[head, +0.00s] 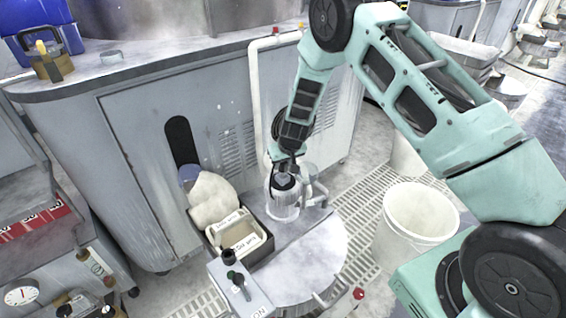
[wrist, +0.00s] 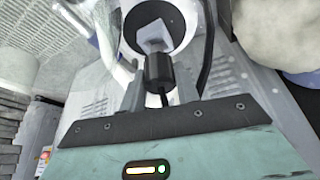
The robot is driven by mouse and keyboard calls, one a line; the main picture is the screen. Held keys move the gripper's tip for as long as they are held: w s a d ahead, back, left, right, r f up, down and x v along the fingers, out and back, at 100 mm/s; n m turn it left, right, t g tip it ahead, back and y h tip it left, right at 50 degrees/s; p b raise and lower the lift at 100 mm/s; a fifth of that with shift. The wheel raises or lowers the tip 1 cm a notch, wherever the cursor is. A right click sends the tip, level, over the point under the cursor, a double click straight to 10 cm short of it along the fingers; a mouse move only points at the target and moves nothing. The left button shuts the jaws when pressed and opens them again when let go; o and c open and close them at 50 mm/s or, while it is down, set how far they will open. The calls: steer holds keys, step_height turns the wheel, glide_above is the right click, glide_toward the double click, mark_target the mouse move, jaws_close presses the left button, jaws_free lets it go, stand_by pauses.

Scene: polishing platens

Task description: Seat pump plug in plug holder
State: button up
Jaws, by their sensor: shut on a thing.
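My gripper (head: 285,169) points down over a white cylindrical fixture (head: 284,211) beside the cabinet. It is shut on the pump plug, which my gripper mostly hides in the head view. In the wrist view a black plug body (wrist: 158,74) with a dark cord shows, with a pale block at its far end. A round black opening or disc (wrist: 182,18) lies behind the pale block. I cannot tell whether the plug touches it. I cannot tell for sure which part is the plug holder; the fixture under my gripper is the closest candidate.
A tray (head: 262,252) with a labelled pale container and a lumpy cream bag (head: 211,198) stand left of the fixture. A control box (head: 243,292) with knobs is in front. A white bucket (head: 418,214) stands at right. The grey cabinet (head: 150,140) rises behind.

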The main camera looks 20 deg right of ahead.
steer(key=shift+f+b, duration=0.85)
steer(key=shift+f, duration=0.45)
steer(key=o, duration=1.1)
steer(key=shift+r, duration=0.1)
steer(key=p+v, duration=0.2)
steer(key=v, duration=1.5)
steer(key=shift+s+r, duration=0.1)
steer(key=shift+s, duration=0.05)
